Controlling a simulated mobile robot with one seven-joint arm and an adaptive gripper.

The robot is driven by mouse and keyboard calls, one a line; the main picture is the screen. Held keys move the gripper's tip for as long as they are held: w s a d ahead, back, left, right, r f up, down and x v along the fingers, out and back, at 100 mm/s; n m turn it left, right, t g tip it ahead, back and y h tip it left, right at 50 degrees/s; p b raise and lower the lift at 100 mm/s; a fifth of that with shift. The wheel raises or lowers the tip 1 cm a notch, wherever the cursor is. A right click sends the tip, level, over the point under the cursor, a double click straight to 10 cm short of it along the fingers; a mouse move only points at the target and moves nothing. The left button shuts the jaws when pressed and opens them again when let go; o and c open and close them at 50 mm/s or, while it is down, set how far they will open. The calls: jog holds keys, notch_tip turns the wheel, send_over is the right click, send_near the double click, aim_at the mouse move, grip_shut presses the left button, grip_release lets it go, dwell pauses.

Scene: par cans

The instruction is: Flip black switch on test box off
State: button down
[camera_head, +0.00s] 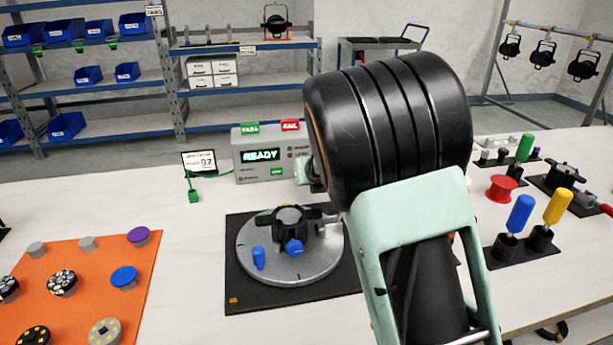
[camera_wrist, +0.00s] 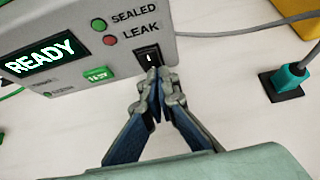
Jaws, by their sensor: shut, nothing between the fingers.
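The grey test box (camera_head: 262,168) stands at the back of the table, and its green READY display is lit. It also shows in the wrist view, where its grey front (camera_wrist: 176,50) carries SEALED and LEAK lamps. The black switch (camera_wrist: 147,56) is on the box's front, at the lower right, with a white mark on it. My gripper (camera_wrist: 155,72) is shut and empty. Its tips are at the lower edge of the switch in the wrist view; I cannot tell whether they touch it.
A round grey plate with a black clamp (camera_head: 290,220) stands on a black mat before the box. An orange mat (camera_head: 75,290) with several discs lies left. Coloured-handled tools (camera_head: 520,213) stand right. A teal plug (camera_wrist: 288,77) sits in a black block right of the box.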

jog(key=shift+w+f, duration=0.15)
jog(key=shift+w, duration=0.05)
jog(key=shift+a+r+p, duration=0.1)
jog(key=shift+r+p, duration=0.6)
jog(key=shift+r, duration=0.3)
